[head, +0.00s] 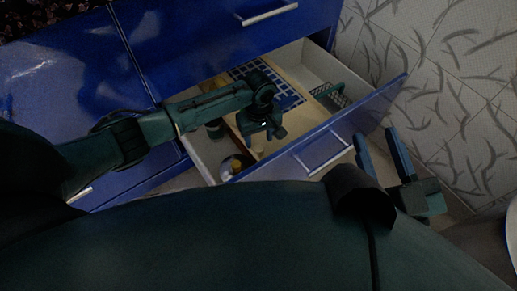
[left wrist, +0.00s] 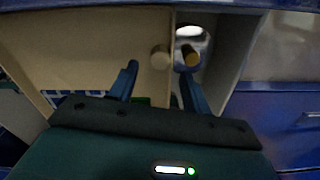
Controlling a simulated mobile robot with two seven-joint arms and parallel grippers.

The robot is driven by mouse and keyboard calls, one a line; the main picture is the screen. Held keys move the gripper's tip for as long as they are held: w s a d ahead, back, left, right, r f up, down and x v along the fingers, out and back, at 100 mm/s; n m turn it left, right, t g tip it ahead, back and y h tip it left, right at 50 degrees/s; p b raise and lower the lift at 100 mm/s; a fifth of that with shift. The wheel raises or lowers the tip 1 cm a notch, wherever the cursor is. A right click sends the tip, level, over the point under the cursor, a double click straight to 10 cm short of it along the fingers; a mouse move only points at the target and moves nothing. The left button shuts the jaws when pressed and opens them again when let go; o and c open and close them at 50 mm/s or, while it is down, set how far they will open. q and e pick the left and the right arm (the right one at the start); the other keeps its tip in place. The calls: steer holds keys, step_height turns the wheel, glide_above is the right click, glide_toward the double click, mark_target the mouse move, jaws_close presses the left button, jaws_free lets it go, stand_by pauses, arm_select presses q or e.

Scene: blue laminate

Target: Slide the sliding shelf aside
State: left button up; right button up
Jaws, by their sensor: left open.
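The beige sliding shelf (head: 312,112) lies across the open drawer, with a blue-and-white checked item on it. In the left wrist view the shelf (left wrist: 85,42) fills the upper left, and a pale round knob-like piece (left wrist: 160,57) stands near its right edge. My left gripper (head: 262,128) is over the drawer above the shelf. Its fingers (left wrist: 158,82) are open and apart, with the knob-like piece just beyond the gap between them. Nothing is held. My right gripper (head: 383,152) is open and empty, outside the drawer front at the right.
The blue drawer front (head: 340,125) has a metal handle (head: 322,153). A shiny round object with a yellowish part (head: 236,165) lies in the drawer's left compartment. A basket-like item (head: 332,95) sits at its right. A patterned wall (head: 450,90) is close on the right.

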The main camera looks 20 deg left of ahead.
arm_select(q)
step_height(320, 180, down, 3)
steer(key=shift+f+b, duration=0.1)
steer(key=shift+b, duration=0.5)
steer(key=shift+f, duration=0.45)
arm_select(e)
steer(key=r+n+y, duration=0.1)
steer(key=r+t+y, duration=0.1)
steer(key=shift+w+d+r+n, duration=0.1)
steer(key=shift+w+r+n, duration=0.2)
steer(key=shift+w+n, duration=0.1)
arm_select(q)
steer(key=shift+c, duration=0.2)
